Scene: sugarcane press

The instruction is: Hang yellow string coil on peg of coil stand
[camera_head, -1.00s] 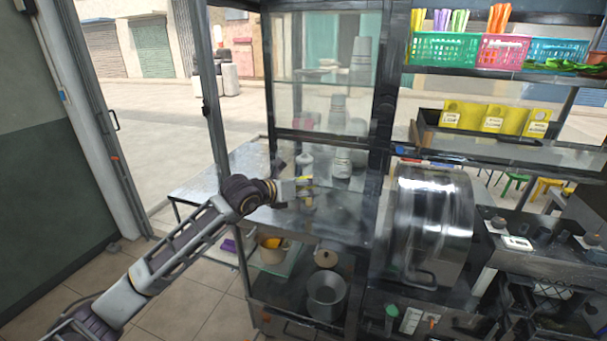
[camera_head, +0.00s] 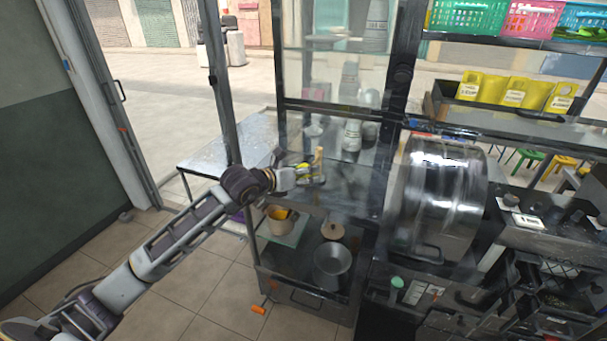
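My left gripper (camera_head: 308,175) is over the metal counter inside the glass-fronted stall, its arm reaching in from the left. A small yellow thing (camera_head: 303,167), probably the yellow string coil, is at its fingers. The picture is too small to tell whether the fingers are shut on it. A short upright tan post (camera_head: 319,160), possibly part of the coil stand, is just right of the fingertips. I cannot tell whether the yellow thing touches it, and no peg can be made out. My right gripper is not in view.
A large shiny metal drum (camera_head: 440,190) stands to the right. Grey and white containers (camera_head: 352,135) stand behind the gripper. A shelf below holds a metal pot (camera_head: 332,265) and a beige pot (camera_head: 282,220). A dark frame post (camera_head: 215,90) rises left of the gripper.

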